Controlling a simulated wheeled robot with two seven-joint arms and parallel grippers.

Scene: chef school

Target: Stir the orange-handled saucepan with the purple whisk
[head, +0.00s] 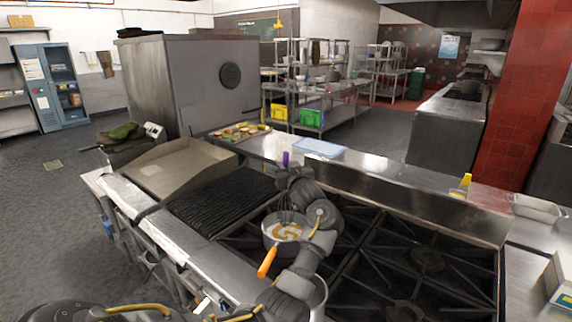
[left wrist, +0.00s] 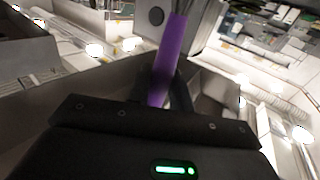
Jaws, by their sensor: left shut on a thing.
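The saucepan (head: 271,241) with the orange handle (head: 267,262) sits on the black stove grates in the head view. Its handle points toward me. Orange-yellow streaks show on the pale contents (head: 288,231). My left gripper (head: 284,180) is above the far side of the saucepan, shut on the purple whisk (head: 286,158). The whisk's handle sticks up and its wires hang down at the pan's opening. I cannot tell how deep the wires reach. The left wrist view shows the purple handle (left wrist: 171,58) between the fingers. My right gripper is not in view.
A metal pot (head: 319,297) stands partly hidden behind my left arm. A ridged grill (head: 215,201) and a flat griddle (head: 165,172) lie left of the burners. A blue-white board (head: 319,148) and a yellow bottle (head: 464,183) are on the back ledge. The right burners (head: 428,260) are clear.

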